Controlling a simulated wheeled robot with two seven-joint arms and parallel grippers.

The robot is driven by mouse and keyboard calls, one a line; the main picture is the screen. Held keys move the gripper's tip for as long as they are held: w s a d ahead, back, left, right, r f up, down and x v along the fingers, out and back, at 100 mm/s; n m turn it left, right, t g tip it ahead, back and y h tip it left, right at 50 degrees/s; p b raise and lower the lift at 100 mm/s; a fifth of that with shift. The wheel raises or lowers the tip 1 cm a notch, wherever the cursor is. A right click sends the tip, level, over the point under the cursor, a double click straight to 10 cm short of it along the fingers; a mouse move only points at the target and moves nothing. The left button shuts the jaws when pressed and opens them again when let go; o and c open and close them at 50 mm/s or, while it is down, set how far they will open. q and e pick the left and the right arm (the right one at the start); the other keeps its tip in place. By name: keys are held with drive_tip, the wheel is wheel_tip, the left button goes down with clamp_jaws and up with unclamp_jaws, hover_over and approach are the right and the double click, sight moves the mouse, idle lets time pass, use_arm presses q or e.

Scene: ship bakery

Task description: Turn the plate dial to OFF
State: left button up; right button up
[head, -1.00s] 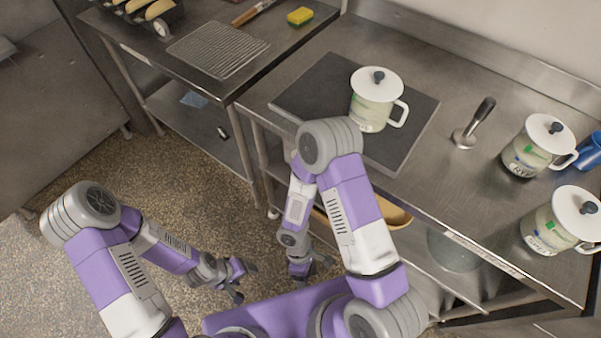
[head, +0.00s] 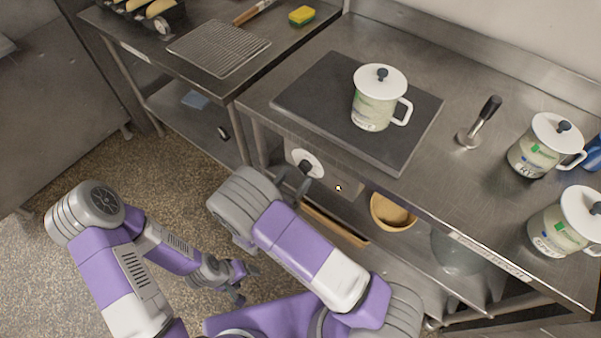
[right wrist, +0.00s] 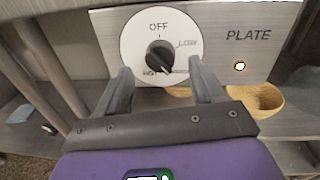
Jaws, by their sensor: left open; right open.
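The plate dial (right wrist: 159,54), a black knob on a white round face, is on a steel panel marked PLATE under the counter's front edge. It also shows in the head view (head: 305,164). OFF is at the top of the face, LOW at the right, HOT at lower left. The knob's pale mark appears to point down, slightly right, away from OFF. My right gripper (right wrist: 160,75) is open in front of the dial, fingers on either side of the knob's lower part; contact cannot be told. My left gripper (head: 243,281) is open and empty, low over the floor.
A small lamp (right wrist: 239,66) glows on the panel right of the dial. A dark hot plate (head: 316,103) above bears a white lidded pot (head: 375,105). A wooden bowl (head: 392,212) sits on the shelf below. More lidded pots (head: 540,147) stand at right.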

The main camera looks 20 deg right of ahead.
sight(302, 171)
drive_tip(key=shift+x, duration=1.65)
drive_tip(key=shift+c, duration=0.3)
drive_tip(key=c, duration=1)
